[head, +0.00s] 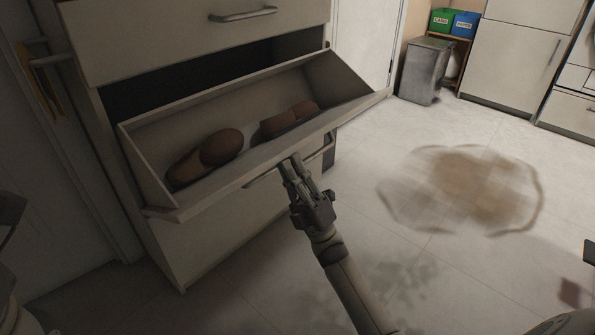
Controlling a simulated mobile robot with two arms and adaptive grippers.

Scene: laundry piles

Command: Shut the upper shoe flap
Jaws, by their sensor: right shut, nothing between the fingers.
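A pale shoe cabinet (220,238) stands at the left with one flap (225,185) tilted out and open. Brown shoes (222,147) lie inside the flap's tray, with more at its right end (288,120). A closed panel (190,40) with a metal bar handle (243,14) is above the dark opening. My right gripper (290,167) is shut and empty at the flap's outer front face, just below its top edge. Whether it touches the flap I cannot tell. My left gripper is not clearly in view.
A grey bin (425,72) stands at the back, beside a shelf holding green (443,20) and blue (465,24) boxes. White cabinets (515,60) line the back right.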

